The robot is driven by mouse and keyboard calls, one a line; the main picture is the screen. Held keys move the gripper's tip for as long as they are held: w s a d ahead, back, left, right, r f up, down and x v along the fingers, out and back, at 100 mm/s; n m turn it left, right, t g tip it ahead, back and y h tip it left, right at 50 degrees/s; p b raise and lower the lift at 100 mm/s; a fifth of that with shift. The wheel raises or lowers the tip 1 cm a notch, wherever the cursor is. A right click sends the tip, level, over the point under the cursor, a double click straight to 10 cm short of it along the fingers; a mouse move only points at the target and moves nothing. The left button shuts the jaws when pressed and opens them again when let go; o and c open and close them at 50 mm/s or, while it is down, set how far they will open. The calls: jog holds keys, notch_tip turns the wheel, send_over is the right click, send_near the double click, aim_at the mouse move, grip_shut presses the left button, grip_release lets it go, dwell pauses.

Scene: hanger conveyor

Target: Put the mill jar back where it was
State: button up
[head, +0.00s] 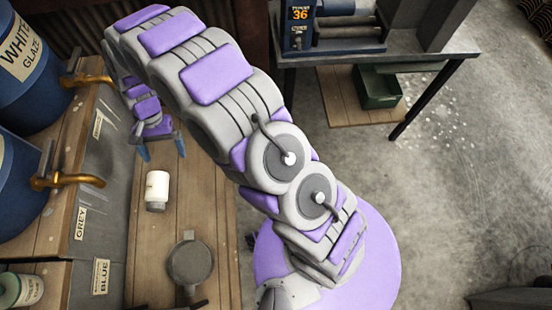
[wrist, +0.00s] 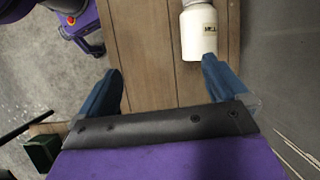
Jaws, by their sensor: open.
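The jar lies beyond the right fingertip, apart from the space between the fingers. I cannot tell the fingers' exact height over the bench.
A grey round pan-like object (head: 190,262) is on the bench (head: 222,225). Blue barrels with brass taps (head: 75,181) stand at left above GREY and BLUE labels. A blue roller machine (head: 335,35) is at the top, with a green bin (head: 378,88) below. The floor at right is open.

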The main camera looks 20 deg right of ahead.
jog(key=s+d+r+n, duration=0.1)
jog(key=s+d+r, duration=0.2)
jog(key=d+r, duration=0.75)
jog(key=s+d+r+n+t, duration=0.1)
jog(key=s+d+r+t, duration=0.1)
jog(key=s+d+r, duration=0.7)
jog(key=s+d, duration=0.3)
jog(key=d, duration=0.1)
jog(key=shift+s+r+n, duration=0.15)
jog(key=shift+s+n, duration=0.15)
jog(key=shift+s, duration=0.1)
jog(key=shift+h, duration=0.6)
jog(key=s+d, duration=0.2)
jog(key=s, duration=0.1)
jog(key=s+d, duration=0.2)
jog(key=s, duration=0.2)
jog(key=s+d, duration=0.2)
jog(key=s, duration=0.2)
jog(key=shift+d+r, duration=0.15)
jog(key=shift+r, duration=0.2)
jog(key=shift+c, duration=0.2)
jog(key=shift+s, duration=0.1)
jog(key=shift+c, duration=0.8)
jog(key=shift+d, duration=0.1)
